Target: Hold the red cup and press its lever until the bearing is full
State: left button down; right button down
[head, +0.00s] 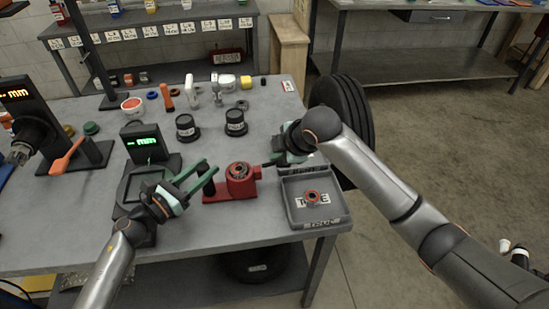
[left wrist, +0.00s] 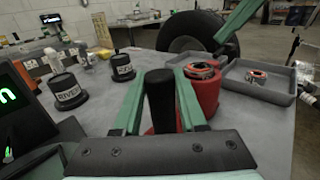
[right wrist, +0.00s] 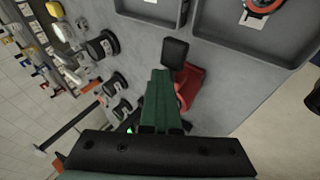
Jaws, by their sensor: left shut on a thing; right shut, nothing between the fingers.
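The red cup (head: 238,182) stands on the bench with a metal bearing (head: 239,170) in its top. My left gripper (head: 207,178) is shut on the cup's upright black handle (left wrist: 160,95), at the cup's left side. The red cup also shows behind the fingers in the left wrist view (left wrist: 207,92). My right gripper (head: 272,162) is shut and empty at the cup's right side. In the right wrist view its closed green fingertips (right wrist: 160,75) are close to the black lever pad (right wrist: 175,52). I cannot tell whether they touch it.
A grey tray (head: 340,205) right of the cup holds another red-ringed bearing (head: 312,197). Two black pots (head: 187,127) (head: 235,122) stand behind. A display stand (head: 145,143) with a green readout is at the left. A black tyre (head: 352,110) stands beyond the bench's right edge.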

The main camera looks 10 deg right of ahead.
jog(key=shift+s+d+f, duration=0.1)
jog(key=shift+d+f, duration=0.2)
jog(key=shift+f, duration=0.35)
dwell(0.4)
jog(key=shift+a+r, duration=0.3)
jog(key=shift+r, duration=0.5)
jog(key=shift+a+r, duration=0.25)
jog(key=shift+r, duration=0.5)
jog(key=shift+a+r, duration=0.25)
jog(key=shift+r, duration=0.55)
jog(key=shift+a+r, duration=0.25)
jog(key=shift+r, duration=0.6)
jog(key=shift+a+r, duration=0.25)
jog(key=shift+r, duration=0.55)
jog(key=r, duration=0.2)
jog(key=a+r, duration=0.1)
jog(key=shift+r, duration=0.35)
jog(key=shift+f, duration=0.1)
